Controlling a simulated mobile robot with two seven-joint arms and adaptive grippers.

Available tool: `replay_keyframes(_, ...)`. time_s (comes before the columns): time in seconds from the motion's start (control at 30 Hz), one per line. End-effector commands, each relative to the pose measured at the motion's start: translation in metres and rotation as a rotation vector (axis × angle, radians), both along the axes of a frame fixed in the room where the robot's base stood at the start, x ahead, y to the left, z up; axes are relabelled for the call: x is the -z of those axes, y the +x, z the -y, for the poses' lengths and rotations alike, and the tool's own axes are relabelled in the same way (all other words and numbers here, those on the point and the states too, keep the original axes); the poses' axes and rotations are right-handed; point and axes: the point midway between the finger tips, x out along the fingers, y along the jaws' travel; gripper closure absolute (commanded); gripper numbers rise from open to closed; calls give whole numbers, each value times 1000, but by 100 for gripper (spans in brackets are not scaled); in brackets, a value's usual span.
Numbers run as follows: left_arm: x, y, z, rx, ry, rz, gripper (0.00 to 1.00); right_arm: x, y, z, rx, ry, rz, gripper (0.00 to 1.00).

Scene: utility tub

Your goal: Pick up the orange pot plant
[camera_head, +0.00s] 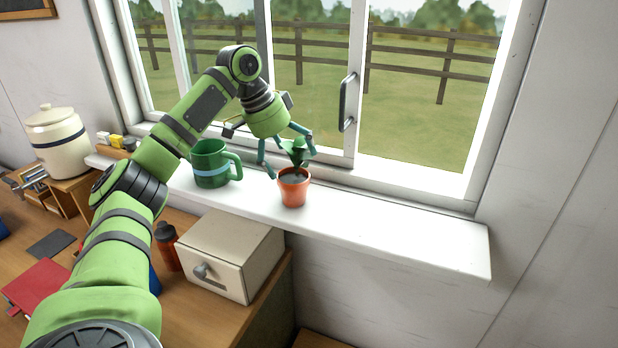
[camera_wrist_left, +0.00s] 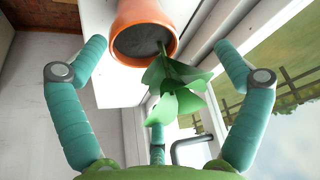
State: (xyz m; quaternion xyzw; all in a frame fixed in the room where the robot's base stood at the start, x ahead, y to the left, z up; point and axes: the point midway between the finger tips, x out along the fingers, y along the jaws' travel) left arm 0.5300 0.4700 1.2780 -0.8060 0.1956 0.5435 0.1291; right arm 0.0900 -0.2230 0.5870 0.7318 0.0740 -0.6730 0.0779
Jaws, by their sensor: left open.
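The orange pot plant (camera_head: 293,190) stands upright on the white windowsill, with dark soil and a few green leaves. My left gripper (camera_head: 287,158) is open just above it in the head view, its fingers spread around the leaves. In the left wrist view the pot (camera_wrist_left: 145,28) is at the top middle, its leaves (camera_wrist_left: 178,88) reaching toward the palm. The left gripper (camera_wrist_left: 165,60) shows its fingers on either side, apart from the pot rim. Part of the leaves is hidden by the gripper in the head view. My right gripper is not in view.
A green mug (camera_head: 210,165) stands on the windowsill (camera_head: 400,235) left of the pot. The window handle (camera_head: 347,102) is close behind the gripper. A cream box (camera_head: 230,255) and a dark red bottle (camera_head: 167,247) stand on the desk below. The sill right of the pot is clear.

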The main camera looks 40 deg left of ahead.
Motion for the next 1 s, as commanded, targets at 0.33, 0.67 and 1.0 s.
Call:
replay_keyframes(0.33,36,5,9,1,2,-8,2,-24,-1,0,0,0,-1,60)
replay_keyframes(0.67,66,14,15,-1,0,0,2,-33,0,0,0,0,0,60)
replay_keyframes(1.0,66,14,15,-1,0,-1,70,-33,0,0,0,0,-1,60)
